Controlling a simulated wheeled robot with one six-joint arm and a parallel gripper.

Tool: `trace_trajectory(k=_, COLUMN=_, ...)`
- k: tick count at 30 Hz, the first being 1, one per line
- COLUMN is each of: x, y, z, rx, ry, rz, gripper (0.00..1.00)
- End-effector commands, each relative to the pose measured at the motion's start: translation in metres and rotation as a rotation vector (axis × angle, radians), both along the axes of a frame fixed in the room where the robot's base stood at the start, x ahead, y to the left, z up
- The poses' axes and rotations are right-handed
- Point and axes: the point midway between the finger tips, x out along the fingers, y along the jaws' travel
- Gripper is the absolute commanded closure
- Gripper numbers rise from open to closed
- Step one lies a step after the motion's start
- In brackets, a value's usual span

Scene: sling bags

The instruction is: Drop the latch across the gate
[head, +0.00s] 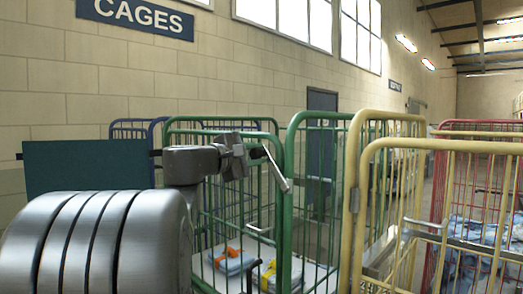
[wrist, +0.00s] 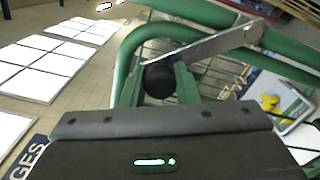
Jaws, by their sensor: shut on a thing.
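The latch (head: 277,171) is a flat silver bar at the green cage, slanting from a dark knob at its upper left down to its lower right end. In the wrist view the latch bar (wrist: 212,42) runs from the black ball knob (wrist: 158,82) to a round pivot at upper right. My gripper (head: 256,153) is shut on the latch's knob, its two fingers either side of it. The green gate frame (head: 288,140) stands upright just right of my gripper. How the bar meets the gate frame is unclear.
Folded sling bags (head: 232,262) lie inside the green cage. A yellow cage (head: 356,200) stands close at right, with a red cage (head: 437,180) beyond. A blue cage (head: 130,126) and a dark green board (head: 85,167) are at left.

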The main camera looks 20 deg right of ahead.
Motion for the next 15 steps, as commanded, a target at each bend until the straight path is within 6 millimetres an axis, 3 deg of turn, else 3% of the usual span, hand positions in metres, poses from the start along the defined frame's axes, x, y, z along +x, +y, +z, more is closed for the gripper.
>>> trace_trajectory(k=15, x=0.028, y=0.012, z=-0.043, rx=-0.185, ry=0.454, rz=0.001, gripper=1.0)
